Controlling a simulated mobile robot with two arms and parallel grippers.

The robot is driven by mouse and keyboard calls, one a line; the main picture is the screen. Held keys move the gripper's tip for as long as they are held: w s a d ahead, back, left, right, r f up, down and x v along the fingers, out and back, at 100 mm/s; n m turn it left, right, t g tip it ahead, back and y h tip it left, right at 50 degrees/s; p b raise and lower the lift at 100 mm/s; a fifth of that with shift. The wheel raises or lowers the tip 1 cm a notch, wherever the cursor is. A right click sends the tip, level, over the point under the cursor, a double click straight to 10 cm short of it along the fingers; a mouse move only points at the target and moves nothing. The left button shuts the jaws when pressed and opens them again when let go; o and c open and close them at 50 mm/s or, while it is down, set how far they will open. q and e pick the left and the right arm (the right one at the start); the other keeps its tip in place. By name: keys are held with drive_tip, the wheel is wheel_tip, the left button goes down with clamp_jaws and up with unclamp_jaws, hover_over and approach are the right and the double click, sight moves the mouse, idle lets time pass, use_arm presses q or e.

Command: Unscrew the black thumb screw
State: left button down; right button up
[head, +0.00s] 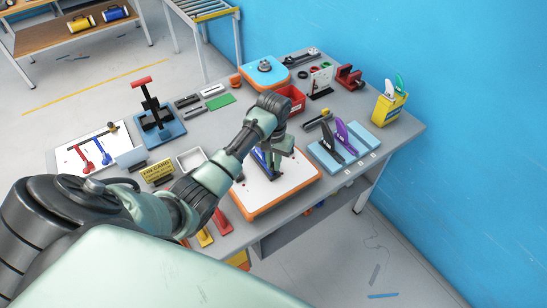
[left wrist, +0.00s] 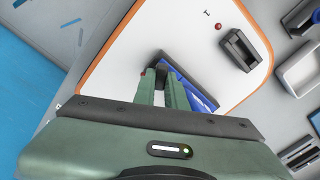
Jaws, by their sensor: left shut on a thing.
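My left gripper (head: 271,168) is low over a white board with an orange edge (head: 290,181), beside a blue upright piece (head: 259,159). In the left wrist view, the fingers (left wrist: 161,76) are close together, shut on a small dark thing by the blue piece (left wrist: 198,90). It sits where the black thumb screw would be, but the fingers hide most of it, so its thread and seating cannot be seen. The white board also fills the middle of the left wrist view (left wrist: 120,60). My right gripper is not in view.
A black holder (left wrist: 240,50) and a red knob (left wrist: 218,26) are on the same board. Around it stand a blue board with black and purple clamps (head: 345,145), a red bin (head: 291,98), a white tray (head: 192,158) and a yellow sign (head: 158,172).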

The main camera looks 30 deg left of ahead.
use_arm(q)
drive_tip(key=shift+n, duration=1.1)
drive_tip(key=shift+n, duration=1.8)
drive_tip(key=n, duration=0.3)
drive_tip(key=shift+a, duration=0.1)
drive_tip(key=shift+s+n, duration=0.1)
drive_tip(key=shift+n, duration=1.1)
drive_tip(key=c, duration=1.4)
unclamp_jaws()
